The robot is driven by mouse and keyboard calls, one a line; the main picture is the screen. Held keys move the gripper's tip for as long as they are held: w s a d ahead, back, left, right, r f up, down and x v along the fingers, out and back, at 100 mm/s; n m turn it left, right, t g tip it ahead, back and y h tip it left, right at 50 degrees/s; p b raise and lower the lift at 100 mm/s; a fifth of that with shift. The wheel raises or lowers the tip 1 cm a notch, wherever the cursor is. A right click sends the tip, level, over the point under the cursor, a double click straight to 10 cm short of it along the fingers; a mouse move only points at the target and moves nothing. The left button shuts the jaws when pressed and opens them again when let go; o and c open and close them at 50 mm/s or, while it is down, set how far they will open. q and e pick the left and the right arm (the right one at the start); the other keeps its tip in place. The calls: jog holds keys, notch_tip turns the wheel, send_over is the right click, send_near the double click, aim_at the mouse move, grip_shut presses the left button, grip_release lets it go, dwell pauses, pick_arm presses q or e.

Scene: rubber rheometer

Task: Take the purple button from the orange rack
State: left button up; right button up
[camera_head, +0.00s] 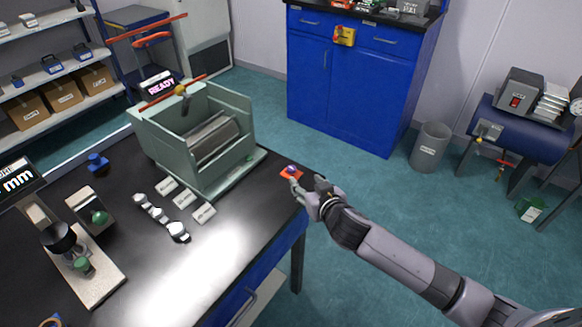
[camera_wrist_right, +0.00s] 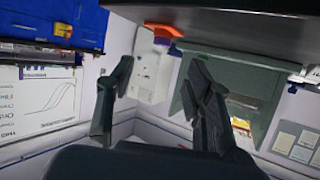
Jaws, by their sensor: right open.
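The small orange rack (camera_head: 291,174) lies on the black bench top near its right corner. The purple button (camera_head: 292,168) sits on it. My right gripper (camera_head: 308,188) is open just right of and in front of the rack, apart from the button as far as I can tell. In the right wrist view, the open fingers (camera_wrist_right: 158,66) stand apart with nothing held between them. Beyond their tips, the orange rack (camera_wrist_right: 164,30) and the purple button (camera_wrist_right: 162,41) show near the top, between the fingers. My left gripper is not in view.
A green-grey machine (camera_head: 190,170) with a roller stands left of the rack. White labels and several silver-white pieces (camera_head: 160,215) lie before it. A microscope-like gauge (camera_head: 75,255) stands at left. Floor lies right of the bench, with a bin (camera_head: 430,147) farther off.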

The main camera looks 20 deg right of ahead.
aim_at(291, 168)
jog(key=x, duration=0.3)
jog(key=shift+w+f, duration=0.1)
jog(key=shift+w, duration=0.2)
jog(key=shift+w+a+f, duration=0.1)
jog(key=shift+w+f, duration=0.05)
jog(key=shift+w, duration=0.2)
jog(key=shift+w+p, duration=0.5)
jog(key=shift+w, duration=0.1)
jog(key=shift+p+x, duration=0.3)
jog(key=shift+x, duration=1.8)
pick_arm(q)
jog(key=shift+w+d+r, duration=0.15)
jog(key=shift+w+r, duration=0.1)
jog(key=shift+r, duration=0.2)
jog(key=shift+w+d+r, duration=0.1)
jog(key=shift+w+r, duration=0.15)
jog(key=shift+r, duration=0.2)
pick_arm(e)
jog(key=shift+s+a, duration=0.1)
jog(key=shift+a, duration=0.05)
jog(key=c, duration=0.9)
